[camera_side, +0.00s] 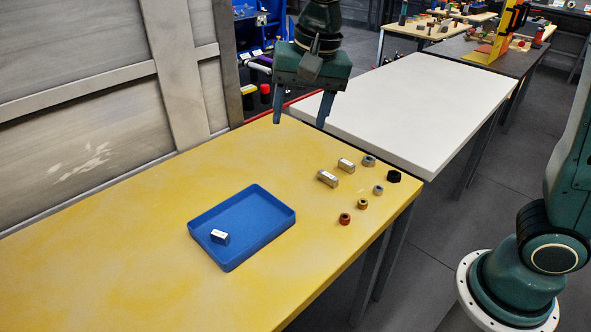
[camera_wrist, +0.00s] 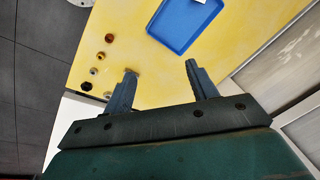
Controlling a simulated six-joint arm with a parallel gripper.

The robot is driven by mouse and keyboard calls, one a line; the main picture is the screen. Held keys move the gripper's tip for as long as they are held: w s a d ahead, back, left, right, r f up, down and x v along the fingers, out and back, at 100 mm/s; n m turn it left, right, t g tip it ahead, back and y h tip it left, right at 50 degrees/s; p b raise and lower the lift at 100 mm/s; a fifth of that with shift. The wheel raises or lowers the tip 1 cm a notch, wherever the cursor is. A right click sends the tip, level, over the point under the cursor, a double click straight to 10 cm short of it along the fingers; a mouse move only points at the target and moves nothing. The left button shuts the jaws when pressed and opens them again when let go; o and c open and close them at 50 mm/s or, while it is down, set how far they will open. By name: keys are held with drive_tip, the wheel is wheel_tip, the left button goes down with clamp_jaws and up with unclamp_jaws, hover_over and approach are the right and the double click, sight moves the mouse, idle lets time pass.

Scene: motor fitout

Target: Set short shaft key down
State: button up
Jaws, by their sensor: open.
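A short silver block-shaped key (camera_side: 220,237) lies in the blue tray (camera_side: 268,238), near its front left corner. The tray also shows at the top of the wrist view (camera_wrist: 178,38), with the key (camera_wrist: 199,1) cut off by the frame edge. Two more silver keys lie on the yellow table, one nearer (camera_side: 328,179) and one farther (camera_side: 346,165). I cannot tell for sure which key is the short one by name. My gripper (camera_side: 300,123) is open and empty, raised above the far end of the table, well away from the tray.
Several small nuts and collars stand at the table's right end, among them a red-brown one (camera_side: 345,218) and a black one (camera_side: 393,176). A white table (camera_side: 410,105) adjoins behind. A grey panelled wall (camera_side: 80,100) borders the left. The table's left part is clear.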

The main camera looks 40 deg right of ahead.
drive_tip(key=s+d+n+t, duration=0.1)
drive_tip(key=s+d+n, duration=0.3)
drive_tip(key=s, duration=0.6)
drive_tip(key=s+d+n+t, duration=0.2)
drive_tip(key=s+d, duration=0.5)
drive_tip(key=s, duration=0.4)
drive_tip(key=shift+s+d+f+n+h, duration=0.3)
drive_tip(key=shift+f+n, duration=0.1)
drive_tip(key=shift+n, duration=0.5)
